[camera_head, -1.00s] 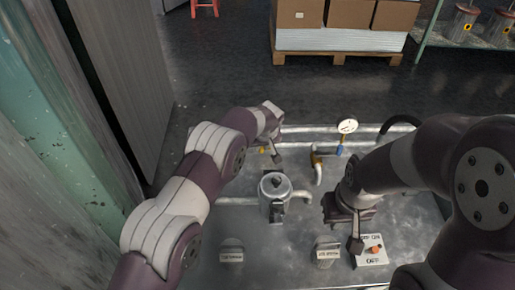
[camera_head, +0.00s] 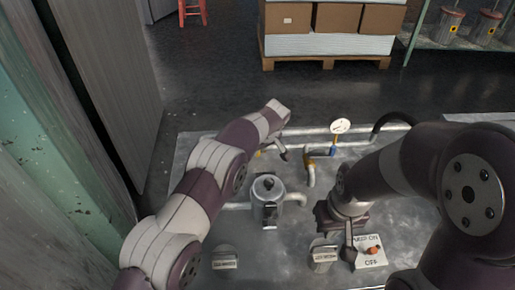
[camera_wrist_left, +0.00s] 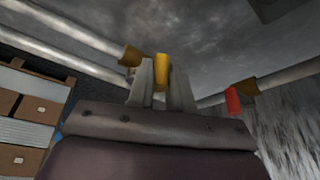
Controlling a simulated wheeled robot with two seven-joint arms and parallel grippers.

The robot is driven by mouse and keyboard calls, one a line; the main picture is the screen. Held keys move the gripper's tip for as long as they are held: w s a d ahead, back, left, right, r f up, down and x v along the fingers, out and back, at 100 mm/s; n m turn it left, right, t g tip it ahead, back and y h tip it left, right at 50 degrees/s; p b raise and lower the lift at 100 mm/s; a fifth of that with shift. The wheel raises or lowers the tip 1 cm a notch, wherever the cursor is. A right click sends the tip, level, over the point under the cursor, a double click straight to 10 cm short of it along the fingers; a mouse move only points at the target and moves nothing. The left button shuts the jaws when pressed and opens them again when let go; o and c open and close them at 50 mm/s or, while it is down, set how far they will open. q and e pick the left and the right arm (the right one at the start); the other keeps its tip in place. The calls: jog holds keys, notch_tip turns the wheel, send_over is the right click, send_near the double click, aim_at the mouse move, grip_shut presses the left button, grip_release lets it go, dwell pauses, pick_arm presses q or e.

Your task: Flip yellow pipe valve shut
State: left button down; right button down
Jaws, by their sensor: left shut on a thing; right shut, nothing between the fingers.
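The yellow valve handle (camera_wrist_left: 162,72) sits between the two fingers of my left gripper (camera_wrist_left: 162,88) in the left wrist view, and the gripper is shut on it. A brass fitting (camera_wrist_left: 130,55) on a pipe is just left of it. In the head view my left gripper (camera_head: 284,153) is at the back pipes, and a small yellow bit (camera_head: 259,153) shows left of its fingers. My arm partly hides that spot, so the handle's angle is unclear there. My right gripper (camera_head: 349,254) is shut and empty, pointing down beside the on/off switch panel (camera_head: 371,256).
A metal tank (camera_head: 268,189) stands in front of the pipes. A brass pipe elbow (camera_head: 309,160), a blue handle (camera_head: 333,150) and a gauge (camera_head: 340,126) are to the right. A red handle (camera_wrist_left: 233,100) shows in the left wrist view. Labelled blocks (camera_head: 225,259) line the front.

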pick_arm(q)
jog(key=c, duration=1)
grip_release()
jog(key=shift+w, duration=0.1)
jog(key=shift+c, duration=0.2)
jog(key=p+v, duration=0.5)
jog(key=v, duration=0.7)
jog(key=shift+r+p, duration=0.3)
jog(key=shift+r, duration=0.05)
pick_arm(e)
notch_tip(320, 180, up, 6)
jog(key=shift+f, duration=0.15)
pick_arm(q)
jog(key=shift+d, duration=0.15)
